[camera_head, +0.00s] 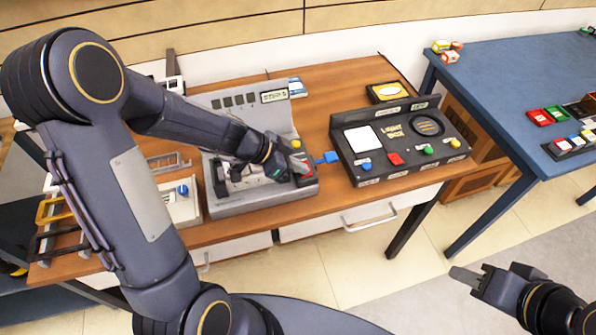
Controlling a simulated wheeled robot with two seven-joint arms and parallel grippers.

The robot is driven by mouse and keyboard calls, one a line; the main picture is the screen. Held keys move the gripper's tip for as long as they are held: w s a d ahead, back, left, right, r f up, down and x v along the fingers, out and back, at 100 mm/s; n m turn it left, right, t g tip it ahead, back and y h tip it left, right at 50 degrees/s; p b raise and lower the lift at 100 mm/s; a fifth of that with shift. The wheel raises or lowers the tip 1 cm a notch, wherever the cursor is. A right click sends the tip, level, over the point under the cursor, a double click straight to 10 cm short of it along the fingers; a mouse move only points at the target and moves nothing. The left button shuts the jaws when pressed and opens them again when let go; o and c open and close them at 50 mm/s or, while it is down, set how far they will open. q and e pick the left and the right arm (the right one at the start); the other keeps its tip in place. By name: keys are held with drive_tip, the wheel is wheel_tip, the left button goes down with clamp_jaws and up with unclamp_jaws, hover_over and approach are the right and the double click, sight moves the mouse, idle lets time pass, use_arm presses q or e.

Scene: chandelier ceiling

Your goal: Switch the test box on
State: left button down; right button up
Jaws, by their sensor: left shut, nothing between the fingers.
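A grey box (270,204) with a raised back panel and a small display (274,96) stands on the wooden table; I take it to be the test box, though no such label is readable. At its right end is a red part (305,175) with a yellow button (296,143) behind it. My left gripper (301,168) is shut and empty, its tips at or just above the red part; contact cannot be told. My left arm and hand hide much of the box's top. My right gripper (466,276) is low at the right, away from the table; its jaw gap is unclear.
A black box (400,177) with coloured buttons stands to the right, with a blue connector (328,157) between the boxes. A white unit with a blue knob (182,190) and a wire rack are at left. A blue table (500,75) stands at right. Floor is open in front.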

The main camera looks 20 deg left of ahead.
use_arm(q)
drive_tip(key=shift+f, duration=0.1)
use_arm(e)
drive_tip(key=shift+w+r, duration=0.1)
drive_tip(key=shift+r, duration=0.2)
use_arm(q)
drive_tip(key=shift+w+a, duration=0.1)
drive_tip(key=shift+a, duration=0.05)
drive_tip(key=shift+w+a, duration=0.25)
drive_tip(key=shift+w, duration=0.1)
drive_tip(key=shift+w+a, duration=0.15)
drive_tip(key=shift+w, duration=0.1)
use_arm(e)
drive_tip(key=shift+f, duration=0.15)
use_arm(q)
drive_tip(key=shift+r, duration=0.2)
